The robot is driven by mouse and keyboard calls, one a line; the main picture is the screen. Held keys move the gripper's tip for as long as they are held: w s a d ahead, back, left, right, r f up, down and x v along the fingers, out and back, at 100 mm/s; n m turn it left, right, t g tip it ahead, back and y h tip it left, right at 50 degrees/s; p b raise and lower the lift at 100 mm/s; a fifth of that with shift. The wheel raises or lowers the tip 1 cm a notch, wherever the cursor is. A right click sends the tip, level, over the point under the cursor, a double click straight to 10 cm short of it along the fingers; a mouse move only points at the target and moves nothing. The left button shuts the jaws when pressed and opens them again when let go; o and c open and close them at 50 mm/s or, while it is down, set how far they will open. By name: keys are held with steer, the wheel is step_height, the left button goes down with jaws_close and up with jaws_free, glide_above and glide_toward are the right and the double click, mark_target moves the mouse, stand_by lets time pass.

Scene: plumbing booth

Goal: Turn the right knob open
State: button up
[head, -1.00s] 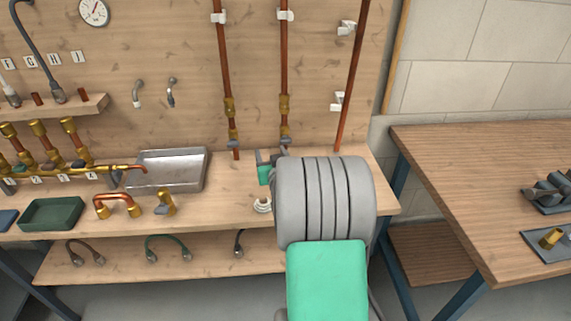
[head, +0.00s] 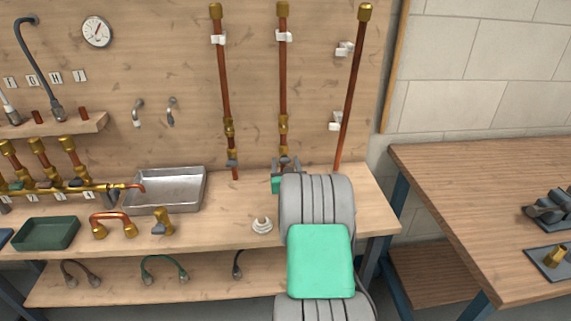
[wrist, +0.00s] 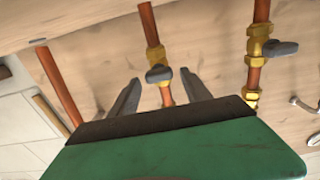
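Two copper pipes with brass valves and grey knobs run down the wooden back panel. The left knob (head: 232,162) is on the left pipe and shows at the right in the wrist view (wrist: 280,48). The right knob (wrist: 158,74) is on the middle pipe; in the head view my gripper partly hides it. In the wrist view it lies roughly across its pipe. My gripper (wrist: 160,80) is open, with one finger on each side of the right knob. Gaps show between the fingers and the knob, so it is not clamped. Whether the fingertips reach its depth is unclear.
A bare copper pipe (head: 350,100) runs close by on the right. The bench below holds a metal tray (head: 168,204), a green tray (head: 48,248), a brass fitting (head: 162,222) and a white ringed piece (head: 262,226). Another table (head: 480,190) stands at the right.

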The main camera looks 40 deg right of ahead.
jaws_close()
stand_by(0.4)
steer(key=shift+f+b, duration=0.1)
steer(key=shift+b, duration=0.4)
steer(key=n+b, duration=0.1)
steer(key=b, duration=0.1)
steer(key=n+b, duration=0.1)
steer(key=b, duration=0.1)
steer(key=shift+a+f+n, duration=0.1)
steer(key=shift+f+n, duration=0.1)
steer(key=shift+n, duration=0.1)
steer(key=n+b, duration=0.6)
steer(key=b, duration=0.3)
steer(key=shift+w+a+f, duration=0.1)
steer(key=n+b, duration=0.5)
steer(key=b, duration=0.2)
steer(key=shift+a+n, duration=0.1)
steer(key=shift+n, duration=0.2)
steer(key=n+b, duration=0.3)
steer(key=shift+n+b, duration=0.3)
steer(key=shift+b, duration=0.05)
steer(key=shift+w, duration=0.1)
